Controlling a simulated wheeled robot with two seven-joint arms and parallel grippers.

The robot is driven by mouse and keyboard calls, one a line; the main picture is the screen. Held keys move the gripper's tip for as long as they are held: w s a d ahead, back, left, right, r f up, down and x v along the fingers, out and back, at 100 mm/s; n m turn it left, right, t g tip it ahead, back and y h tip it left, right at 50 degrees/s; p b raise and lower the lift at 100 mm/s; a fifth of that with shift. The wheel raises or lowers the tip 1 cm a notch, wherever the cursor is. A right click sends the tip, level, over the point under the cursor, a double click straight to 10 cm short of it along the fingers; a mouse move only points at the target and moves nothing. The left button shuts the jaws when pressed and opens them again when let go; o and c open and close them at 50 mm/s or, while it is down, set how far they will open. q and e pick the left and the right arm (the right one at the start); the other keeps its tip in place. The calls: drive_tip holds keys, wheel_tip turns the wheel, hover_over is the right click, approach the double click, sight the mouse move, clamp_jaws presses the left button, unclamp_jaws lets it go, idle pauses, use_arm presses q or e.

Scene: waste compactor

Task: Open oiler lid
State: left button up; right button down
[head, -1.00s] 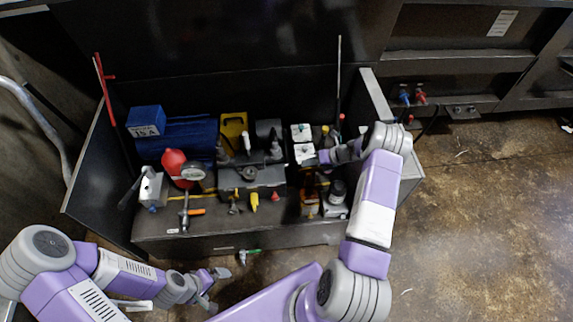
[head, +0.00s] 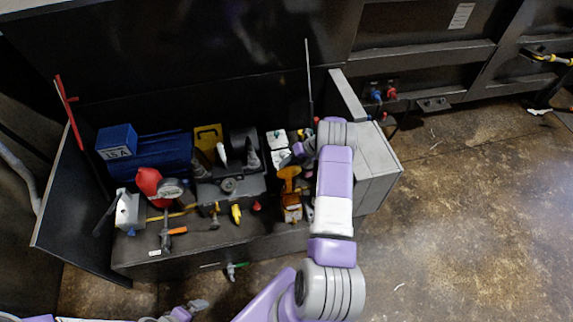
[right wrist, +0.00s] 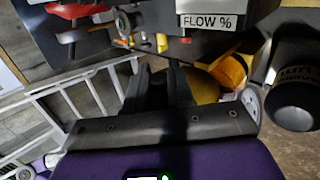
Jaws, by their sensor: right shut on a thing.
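The amber oiler (head: 291,208) stands at the right end of the dark bench, with an orange-yellow lid-like part (head: 289,173) above it. My right gripper (head: 299,151) is just behind and above that part. In the right wrist view its two dark fingers (right wrist: 160,82) are close together, with orange-yellow parts (right wrist: 228,75) just right of them. The exact contact is hidden. My left gripper (head: 198,304) is low at the bottom edge, away from the bench, and its jaws are too small to read.
A red round part with a gauge (head: 172,188), a blue box (head: 117,142) and a grey valve block (head: 230,188) crowd the bench. A thin upright rod (head: 309,85) stands behind my right gripper. A "FLOW %" label (right wrist: 208,21) shows close by. Floor at right is clear.

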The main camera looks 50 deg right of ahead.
drive_tip(key=c, duration=1)
unclamp_jaws()
drive_tip(key=v, duration=0.7)
drive_tip(key=shift+s+d+r, duration=0.1)
drive_tip(key=shift+d+r, duration=0.05)
drive_tip(key=shift+d, duration=0.05)
